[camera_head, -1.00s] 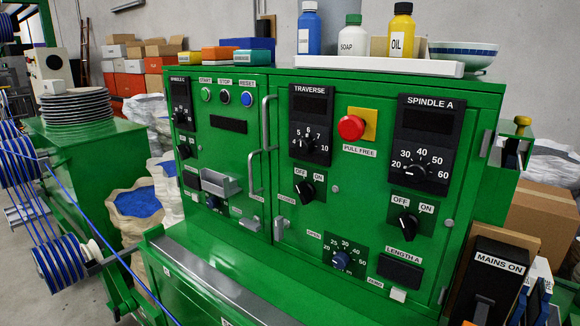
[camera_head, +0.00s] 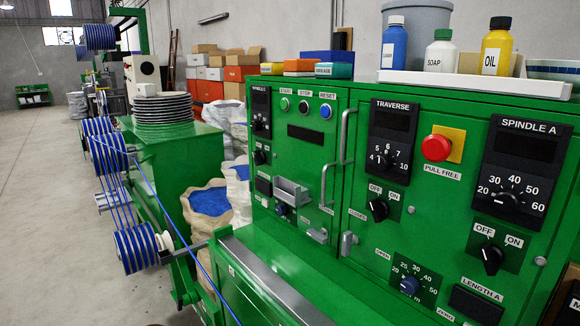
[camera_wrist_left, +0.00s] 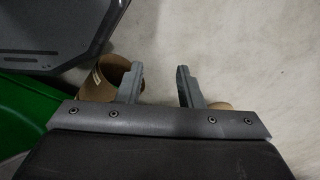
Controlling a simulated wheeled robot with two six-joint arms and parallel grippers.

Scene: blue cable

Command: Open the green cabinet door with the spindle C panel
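The green cabinet stands in the head view. Its left door (camera_head: 296,150) carries a small dark panel (camera_head: 261,112) whose label appears to read SPINDLE, with the last letter too small to read surely. This door looks closed. A grey vertical handle (camera_head: 326,185) is on its right side, and a metal latch piece (camera_head: 317,235) sits low down. The right door (camera_head: 415,200) also looks closed and has its own handle (camera_head: 346,135). My left gripper (camera_wrist_left: 160,85) shows in the left wrist view, open and empty above the floor. Neither gripper shows in the head view.
A green ledge with a metal strip (camera_head: 262,283) juts out below the doors. Blue cable spools (camera_head: 137,247) and a sack of blue pellets (camera_head: 209,203) stand left of the cabinet. Bottles (camera_head: 437,53) stand in a white tray on top. Open floor (camera_head: 50,220) lies far left.

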